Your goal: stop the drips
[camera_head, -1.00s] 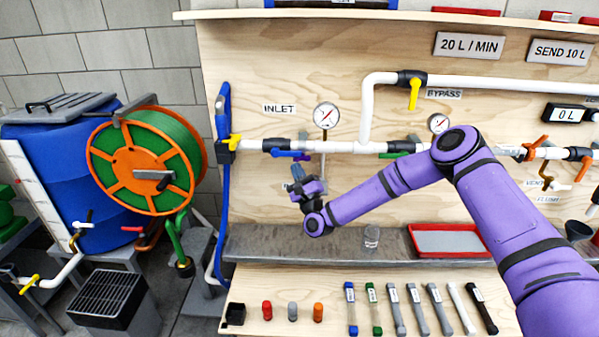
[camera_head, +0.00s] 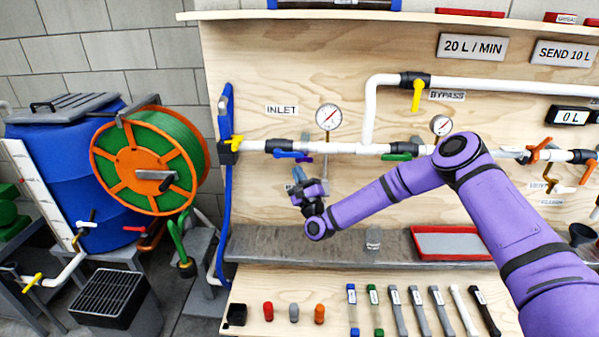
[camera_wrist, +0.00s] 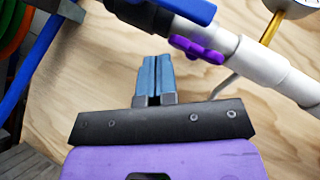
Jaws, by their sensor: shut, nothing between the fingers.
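My gripper (camera_head: 300,177) is shut and empty, in front of the board just below the inlet pipe. In the wrist view its blue fingers (camera_wrist: 154,78) are together and point up toward the white pipe (camera_wrist: 245,58). A purple wing-shaped handle (camera_wrist: 196,49) sits under that pipe, a little beyond and right of the fingertips, apart from them. A blue lever (camera_wrist: 185,10) lies along the pipe above it; it also shows in the head view (camera_head: 290,154). A green lever (camera_head: 397,157) is farther right. I cannot make out any drips.
A grey ledge (camera_head: 290,246) runs below the pipes, with a clear cup (camera_head: 373,238) and a red-rimmed tray (camera_head: 414,231). Several tools and coloured caps (camera_head: 268,311) lie on the bench below. A hose reel (camera_head: 150,175) and blue barrel (camera_head: 60,160) stand at left. A gauge (camera_head: 328,117) rises above the pipe.

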